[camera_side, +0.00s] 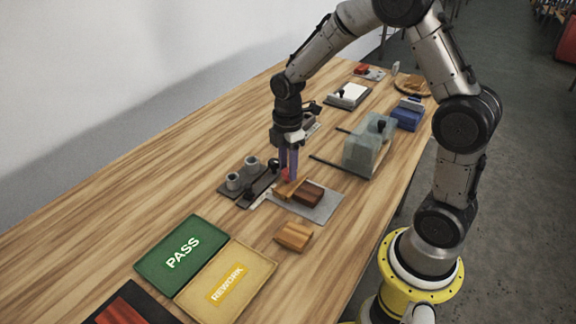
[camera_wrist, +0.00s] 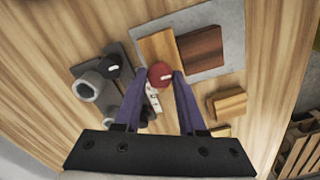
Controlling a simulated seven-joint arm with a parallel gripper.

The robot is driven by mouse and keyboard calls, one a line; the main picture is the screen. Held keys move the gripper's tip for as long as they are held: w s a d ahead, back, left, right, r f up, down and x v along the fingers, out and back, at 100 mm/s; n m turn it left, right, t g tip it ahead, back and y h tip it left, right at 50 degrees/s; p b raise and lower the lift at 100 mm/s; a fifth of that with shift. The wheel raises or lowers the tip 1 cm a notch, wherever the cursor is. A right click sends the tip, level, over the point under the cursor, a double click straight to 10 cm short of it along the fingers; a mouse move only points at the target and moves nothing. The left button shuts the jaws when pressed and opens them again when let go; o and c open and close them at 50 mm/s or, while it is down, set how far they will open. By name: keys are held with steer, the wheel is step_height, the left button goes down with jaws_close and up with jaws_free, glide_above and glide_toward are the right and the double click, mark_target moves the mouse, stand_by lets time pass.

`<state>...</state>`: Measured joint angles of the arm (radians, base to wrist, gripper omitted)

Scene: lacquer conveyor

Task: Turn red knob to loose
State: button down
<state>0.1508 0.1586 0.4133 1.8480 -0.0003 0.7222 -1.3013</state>
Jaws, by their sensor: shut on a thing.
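The red knob (camera_wrist: 159,76) is round and red with a pale mark on its top. In the wrist view it sits between the two purple fingertips of my gripper (camera_wrist: 157,84). A pale strip with markings lies beside the knob, too small to read. In the side view my gripper (camera_side: 289,178) points down at the fixture, and only a bit of the red knob (camera_side: 285,174) shows between the fingers. My gripper is shut on the knob. Which setting the knob points to cannot be told.
A grey plate (camera_side: 322,208) bears a dark brown block (camera_side: 308,193) and a lighter wooden one beside the knob. Green PASS (camera_side: 182,253) and yellow REWORK (camera_side: 227,284) trays lie in front. A loose wooden block (camera_side: 293,236) lies nearby.

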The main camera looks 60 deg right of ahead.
steer(key=shift+w+r, duration=0.1)
stand_by(0.3)
steer(key=shift+c, duration=2.4)
jaws_free()
step_height(320, 180, up, 14)
